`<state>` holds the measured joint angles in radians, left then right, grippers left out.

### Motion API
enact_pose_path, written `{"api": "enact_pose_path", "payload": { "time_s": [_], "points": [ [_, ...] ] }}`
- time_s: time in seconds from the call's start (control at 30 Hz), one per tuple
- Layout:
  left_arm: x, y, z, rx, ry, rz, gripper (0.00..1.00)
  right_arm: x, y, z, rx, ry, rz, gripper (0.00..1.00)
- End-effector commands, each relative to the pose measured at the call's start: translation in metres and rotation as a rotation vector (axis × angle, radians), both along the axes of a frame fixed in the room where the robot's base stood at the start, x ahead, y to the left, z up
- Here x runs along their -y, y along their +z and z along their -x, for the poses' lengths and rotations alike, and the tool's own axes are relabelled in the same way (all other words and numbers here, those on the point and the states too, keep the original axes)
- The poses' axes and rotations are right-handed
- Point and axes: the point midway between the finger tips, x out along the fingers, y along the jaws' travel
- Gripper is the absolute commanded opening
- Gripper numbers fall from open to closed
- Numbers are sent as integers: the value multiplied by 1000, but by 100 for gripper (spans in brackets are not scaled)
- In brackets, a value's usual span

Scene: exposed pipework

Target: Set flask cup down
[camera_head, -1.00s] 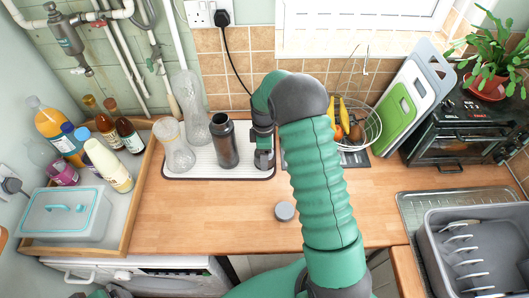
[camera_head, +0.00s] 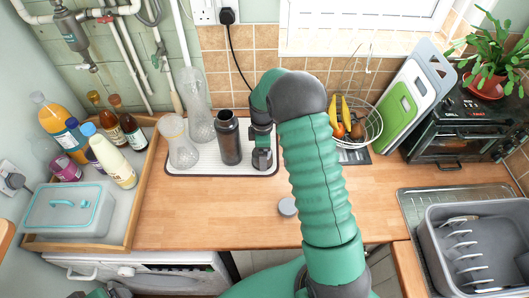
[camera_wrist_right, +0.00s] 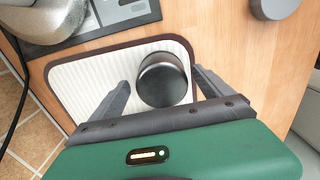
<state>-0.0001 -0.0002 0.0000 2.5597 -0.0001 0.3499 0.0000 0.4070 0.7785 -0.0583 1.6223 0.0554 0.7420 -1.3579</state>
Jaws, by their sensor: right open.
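The dark flask cup (camera_wrist_right: 162,82) stands on the right end of the white ribbed mat (camera_wrist_right: 65,82), between the spread fingers of my right gripper (camera_wrist_right: 160,90). The fingers are open with a gap on each side of the cup. In the head view the cup (camera_head: 262,160) is partly hidden under my right gripper. The dark flask (camera_head: 229,140) stands upright and open-topped on the mat just left of it. A small round grey lid (camera_head: 288,207) lies on the wooden worktop. A bit of my left arm shows at the bottom left edge; its jaws cannot be made out.
Two glass vessels (camera_head: 180,145) stand at the mat's left end. A wooden tray (camera_head: 140,195) of bottles and a lidded box is at the left. A wire fruit basket (camera_head: 358,120) stands behind my right arm.

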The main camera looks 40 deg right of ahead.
Motion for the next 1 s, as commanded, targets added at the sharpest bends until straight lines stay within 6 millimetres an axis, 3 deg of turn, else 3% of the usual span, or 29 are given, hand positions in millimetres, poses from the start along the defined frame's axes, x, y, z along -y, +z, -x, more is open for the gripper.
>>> {"api": "enact_pose_path", "payload": {
  "time_s": [0.33,0.57,0.67,0.77,0.8,0.9,1.0],
  "points": [
    [0,-15,0,-1,0,0,88,5,84,-2,7,-2,-1,90],
    [0,-17,0,-1,0,0,88,-2,112,0,6,-15,0,90],
    [0,-17,0,-1,0,0,88,-36,111,7,30,-109,7,90],
    [0,-16,0,0,0,0,88,-95,104,29,85,-298,10,90],
    [0,-16,0,0,0,0,88,-119,100,43,113,-386,3,90],
    [0,-16,0,-1,0,0,88,-168,89,83,171,-597,-30,90],
    [0,-16,0,-1,0,0,88,-196,78,118,206,-756,-72,90]
  ]
}}
